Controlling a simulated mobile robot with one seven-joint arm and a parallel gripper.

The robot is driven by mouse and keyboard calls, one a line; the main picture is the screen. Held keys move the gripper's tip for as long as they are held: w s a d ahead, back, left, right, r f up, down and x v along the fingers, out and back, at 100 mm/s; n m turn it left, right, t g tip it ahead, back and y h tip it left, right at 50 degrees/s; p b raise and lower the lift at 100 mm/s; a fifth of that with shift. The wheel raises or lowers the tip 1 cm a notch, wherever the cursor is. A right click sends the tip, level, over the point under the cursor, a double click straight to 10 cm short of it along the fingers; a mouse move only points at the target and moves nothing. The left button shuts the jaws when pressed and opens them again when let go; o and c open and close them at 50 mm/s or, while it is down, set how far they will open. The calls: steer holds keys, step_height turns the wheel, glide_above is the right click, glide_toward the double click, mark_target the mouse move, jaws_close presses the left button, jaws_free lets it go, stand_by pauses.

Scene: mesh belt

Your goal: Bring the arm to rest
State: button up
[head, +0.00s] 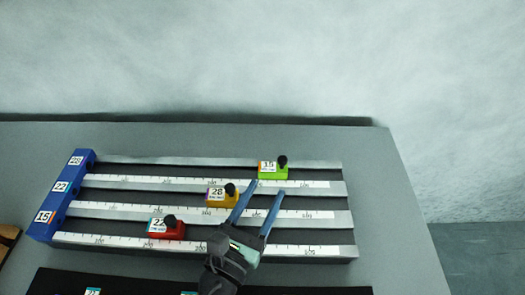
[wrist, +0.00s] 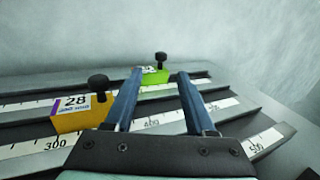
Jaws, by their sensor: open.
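My gripper (head: 263,205) is open and empty above the right part of the ruled rails, its two blue fingers pointing away from me. In the wrist view its fingertips (wrist: 160,73) frame the green block (wrist: 154,77) beyond them, with no contact visible. The green block, marked 15 (head: 270,171), sits on the far rail with a black knob. The yellow block, marked 28 (head: 217,197), sits on a middle rail just left of my fingers. The red block, marked 22 (head: 164,230), sits on a nearer rail further left.
A blue end piece (head: 58,199) labelled 28, 22 and 15 closes the rails' left end. A dark strip (head: 240,291) with small labels lies at the front. A brown wooden object (head: 8,238) is at the left edge. The grey table (head: 385,180) is clear on the right.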

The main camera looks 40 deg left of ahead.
stand_by(0.6)
steer(key=w+d+r+m+t+h, duration=0.1)
steer(key=w+d+r+m+h, duration=0.2)
steer(key=r+m, duration=0.5)
steer(key=w+d+r+m+t, duration=0.2)
steer(key=w+d+r+m, duration=0.25)
steer(key=r+m, duration=0.35)
steer(key=w+d+r+m+t+h, duration=0.15)
steer(key=d+r+m, duration=0.35)
steer(key=r, duration=0.5)
steer(key=s+d+r+m+t+p, duration=0.1)
steer(key=r+m+p, duration=0.3)
steer(key=r, duration=0.8)
steer(key=s+d+r+m+t+p, duration=0.2)
steer(key=r+m, duration=0.5)
steer(key=r, duration=0.5)
steer(key=s+d+r+m+t+p, duration=0.2)
steer(key=s+r+m+p, duration=0.3)
steer(key=r, duration=0.7)
steer(key=shift+s+d+m+y+p, duration=0.2)
steer(key=shift+d+m+y+p, duration=0.15)
steer(key=shift+d+m+p, duration=0.4)
steer(key=shift+r, duration=0.2)
steer(key=shift+c, duration=0.4)
steer(key=shift+s, duration=0.1)
